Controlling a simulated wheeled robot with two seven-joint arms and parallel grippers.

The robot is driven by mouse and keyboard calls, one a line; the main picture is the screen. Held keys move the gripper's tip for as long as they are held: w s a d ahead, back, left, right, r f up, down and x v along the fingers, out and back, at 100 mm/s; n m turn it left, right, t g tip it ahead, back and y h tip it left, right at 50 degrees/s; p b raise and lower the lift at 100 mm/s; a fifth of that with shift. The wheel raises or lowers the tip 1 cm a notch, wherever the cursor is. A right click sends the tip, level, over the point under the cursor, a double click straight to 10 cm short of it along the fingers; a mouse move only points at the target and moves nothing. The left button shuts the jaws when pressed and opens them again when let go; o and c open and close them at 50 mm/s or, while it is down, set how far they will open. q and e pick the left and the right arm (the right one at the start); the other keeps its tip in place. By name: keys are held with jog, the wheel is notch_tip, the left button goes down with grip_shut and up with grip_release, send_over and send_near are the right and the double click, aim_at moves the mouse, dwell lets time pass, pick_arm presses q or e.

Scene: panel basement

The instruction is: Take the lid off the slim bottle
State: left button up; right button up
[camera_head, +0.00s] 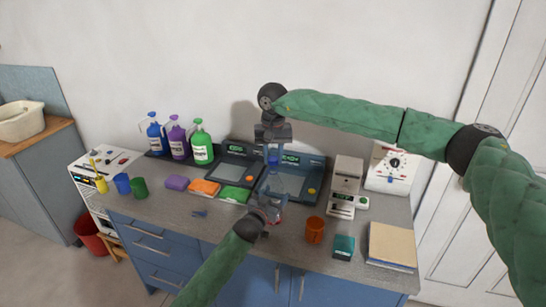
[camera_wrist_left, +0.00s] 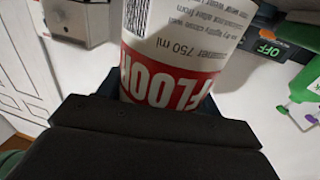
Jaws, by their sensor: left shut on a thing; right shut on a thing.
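The slim bottle fills the top middle of the left wrist view, a white body with a red label (camera_wrist_left: 165,82) reading FLOOR. My left gripper (camera_wrist_left: 155,105) is shut around it. In the head view my left gripper (camera_head: 268,212) is above the counter's front part, with a bit of the bottle's red label (camera_head: 277,219) beside it. My right gripper (camera_head: 273,147) points down from above and is shut on a small blue piece (camera_head: 273,157), which looks like the lid. Whether the lid touches the bottle cannot be told; the bottle's top is outside the left wrist view.
Blue, purple and green pump bottles (camera_head: 201,148) stand at the back left. Blue and green cups (camera_head: 139,187), sponges (camera_head: 204,187) and scales (camera_head: 235,165) are on the counter (camera_head: 185,222).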

aim_at(273, 159)
jog(key=shift+r, duration=1.85)
pick_arm(q)
jog(key=o, duration=2)
jog(key=shift+c, duration=0.2)
